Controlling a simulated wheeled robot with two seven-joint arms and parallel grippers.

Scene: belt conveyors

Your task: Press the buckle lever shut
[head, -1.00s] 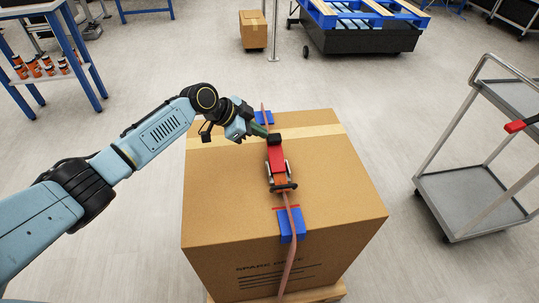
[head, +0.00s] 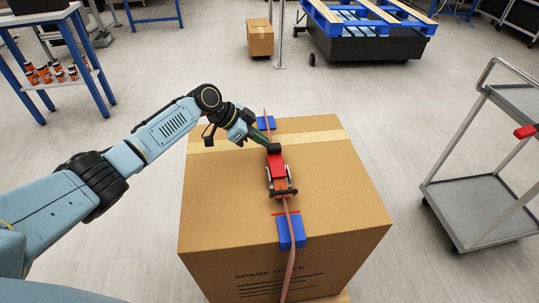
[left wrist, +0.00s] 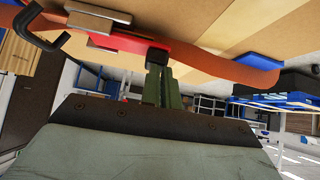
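The ratchet buckle (head: 281,186) lies on an orange strap (head: 290,250) across the top of a large cardboard box (head: 225,200). Its red lever (head: 276,162) ends in a black grip (head: 274,148) pointing to the far side. My left gripper (head: 266,141) is at that black end, with its green fingers close together and apparently touching it. In the left wrist view the green fingers (left wrist: 162,86) meet the dark end of the red lever (left wrist: 130,42); the contact is partly hidden. My right gripper is not in view.
Blue edge protectors sit under the strap at the near edge (head: 291,232) and far edge (head: 266,123) of the box. A grey cart (head: 480,205) stands at the right. A blue-framed table (head: 75,85) is at the left.

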